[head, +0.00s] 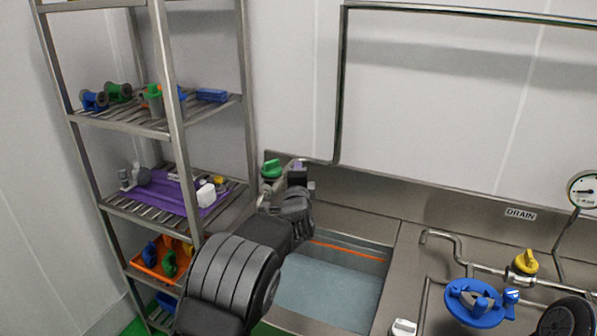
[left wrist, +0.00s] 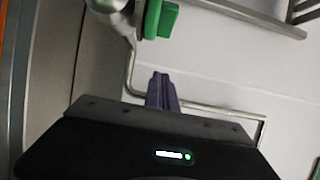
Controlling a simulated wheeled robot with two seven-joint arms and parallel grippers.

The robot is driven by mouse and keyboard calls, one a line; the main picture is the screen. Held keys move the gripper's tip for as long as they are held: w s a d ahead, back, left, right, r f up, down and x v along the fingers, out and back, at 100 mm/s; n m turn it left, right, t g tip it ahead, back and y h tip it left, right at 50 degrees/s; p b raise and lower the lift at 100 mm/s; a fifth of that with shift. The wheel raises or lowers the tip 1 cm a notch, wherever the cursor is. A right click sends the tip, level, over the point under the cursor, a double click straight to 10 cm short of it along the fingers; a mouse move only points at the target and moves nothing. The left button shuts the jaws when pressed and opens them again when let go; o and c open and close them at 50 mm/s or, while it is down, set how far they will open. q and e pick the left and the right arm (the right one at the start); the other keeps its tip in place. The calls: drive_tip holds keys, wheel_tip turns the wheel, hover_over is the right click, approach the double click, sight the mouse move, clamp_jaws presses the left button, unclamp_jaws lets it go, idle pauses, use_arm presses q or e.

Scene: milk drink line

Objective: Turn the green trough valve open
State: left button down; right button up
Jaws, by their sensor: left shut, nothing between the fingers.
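The green trough valve (head: 272,169) sits on a grey metal pipe at the back left corner of the trough. My left gripper (head: 298,164) is just right of the green handle in the head view, with its fingers shut and empty. In the left wrist view the green handle (left wrist: 161,19) is at the top, beyond the shut purple-grey fingertips (left wrist: 162,78). A gap shows between them there. My left forearm hides part of the pipe below the valve. My right gripper is out of view.
The trough (head: 330,285) holds water, with an orange line along its wall. A metal shelf rack (head: 178,130) with colored parts stands close on the left. To the right are a yellow valve (head: 525,262), a blue handwheel (head: 473,303) and a gauge (head: 584,190).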

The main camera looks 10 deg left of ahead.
use_arm(q)
drive_tip(key=s+d+b, duration=0.1)
drive_tip(key=s+d, duration=0.4)
drive_tip(key=d, duration=0.1)
drive_tip(key=shift+s+d, duration=0.15)
drive_tip(key=shift+d, duration=0.15)
drive_tip(key=c, duration=2.2)
unclamp_jaws()
drive_tip(key=shift+f, duration=0.1)
